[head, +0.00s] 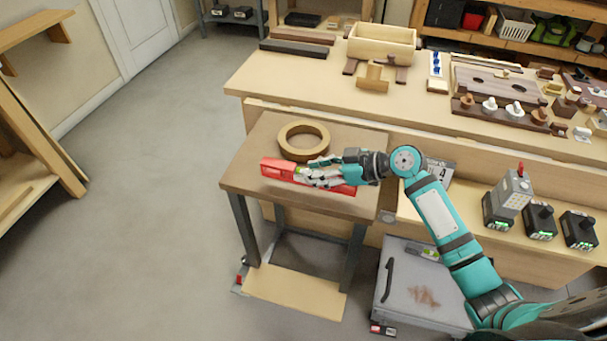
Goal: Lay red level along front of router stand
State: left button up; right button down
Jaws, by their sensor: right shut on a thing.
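The red level (277,169) is a long red bar at the front of the small router stand's top (245,183). It runs roughly along the stand's front edge. My right gripper (312,176) reaches in from the right and is shut on the level near its middle. The gripper covers part of the level; its right end shows past the fingers. I cannot tell whether the level touches the top or is slightly above it. My left gripper is not in view.
A round wooden ring (303,141) lies on the stand just behind the level. The long workbench (310,87) behind holds a wooden box (381,44) and many small parts. Battery chargers (541,221) stand on the lower shelf at right. A grey case (420,285) sits below.

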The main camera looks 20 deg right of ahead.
jog(key=w+a, duration=0.2)
jog(key=w, duration=0.1)
jog(key=shift+f, duration=0.2)
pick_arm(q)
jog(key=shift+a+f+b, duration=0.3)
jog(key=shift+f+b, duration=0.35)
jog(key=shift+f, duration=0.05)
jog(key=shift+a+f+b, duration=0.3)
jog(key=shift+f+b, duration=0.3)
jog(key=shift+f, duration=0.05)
pick_arm(e)
jog(key=shift+f, duration=1.75)
jog(key=shift+f, duration=0.1)
jog(key=c, duration=1)
grip_release()
jog(key=shift+c, duration=0.2)
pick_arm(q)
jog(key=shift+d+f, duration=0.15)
pick_arm(e)
jog(key=shift+s+r, duration=0.1)
jog(key=shift+r, duration=0.1)
pick_arm(q)
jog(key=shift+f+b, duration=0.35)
jog(key=shift+b, duration=0.15)
pick_arm(e)
jog(key=v, duration=1.2)
